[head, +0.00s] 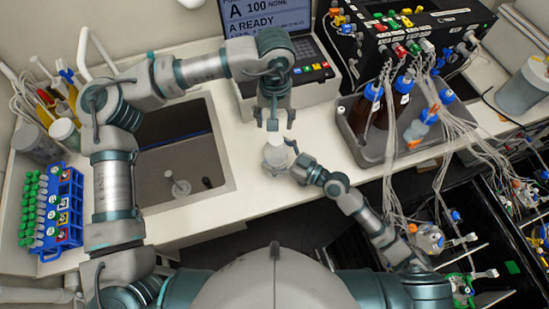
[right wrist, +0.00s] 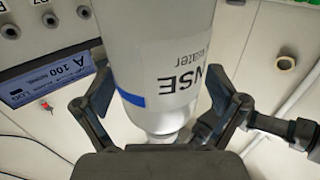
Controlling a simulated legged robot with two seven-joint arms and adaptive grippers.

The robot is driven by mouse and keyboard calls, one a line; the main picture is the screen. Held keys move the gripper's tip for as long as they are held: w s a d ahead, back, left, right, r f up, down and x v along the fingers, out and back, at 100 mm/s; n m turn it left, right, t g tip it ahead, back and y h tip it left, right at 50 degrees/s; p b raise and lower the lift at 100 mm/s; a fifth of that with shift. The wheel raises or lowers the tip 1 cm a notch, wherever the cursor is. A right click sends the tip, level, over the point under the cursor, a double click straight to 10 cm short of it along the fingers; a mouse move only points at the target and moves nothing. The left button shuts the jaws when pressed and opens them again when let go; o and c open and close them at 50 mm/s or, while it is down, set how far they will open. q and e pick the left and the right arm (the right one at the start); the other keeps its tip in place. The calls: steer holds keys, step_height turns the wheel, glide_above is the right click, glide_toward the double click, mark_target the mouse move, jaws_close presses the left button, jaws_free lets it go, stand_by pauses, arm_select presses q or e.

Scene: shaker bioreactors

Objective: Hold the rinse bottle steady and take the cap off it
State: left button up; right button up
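The rinse bottle (head: 275,158) is white and is near the front edge of the counter in the head view. In the right wrist view the bottle (right wrist: 160,60) shows black lettering and a blue band. My right gripper (head: 297,165) has its fingers against both sides of the bottle. These fingers (right wrist: 165,90) also show in the right wrist view. My left gripper (head: 279,122) points down just above the bottle's top, fingers apart, with nothing visible between them. The cap is not clearly distinguishable. I cannot tell whether the bottle touches the counter.
A sink (head: 180,150) lies left of the bottle, with a blue rack (head: 62,210) of green-capped tubes beyond it. A grey tray (head: 415,150) with tubed bottles stands to the right. A display device (head: 270,25) is behind my left gripper.

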mark_target(278, 138)
arm_select(q)
steer(key=shift+d, duration=0.45)
arm_select(e)
steer(key=shift+d, duration=0.4)
jaws_close()
arm_select(q)
steer(key=m, duration=0.4)
steer(key=shift+a+f+m, duration=0.1)
steer(key=shift+m, duration=0.2)
arm_select(e)
steer(key=shift+a, duration=0.25)
arm_select(q)
steer(key=m, duration=0.3)
steer(key=shift+m, duration=0.4)
steer(key=shift+f, duration=0.25)
steer(key=shift+m, duration=0.3)
step_height(278, 138, down, 7)
steer(key=shift+f, duration=0.2)
arm_select(e)
steer(key=shift+d, duration=0.1)
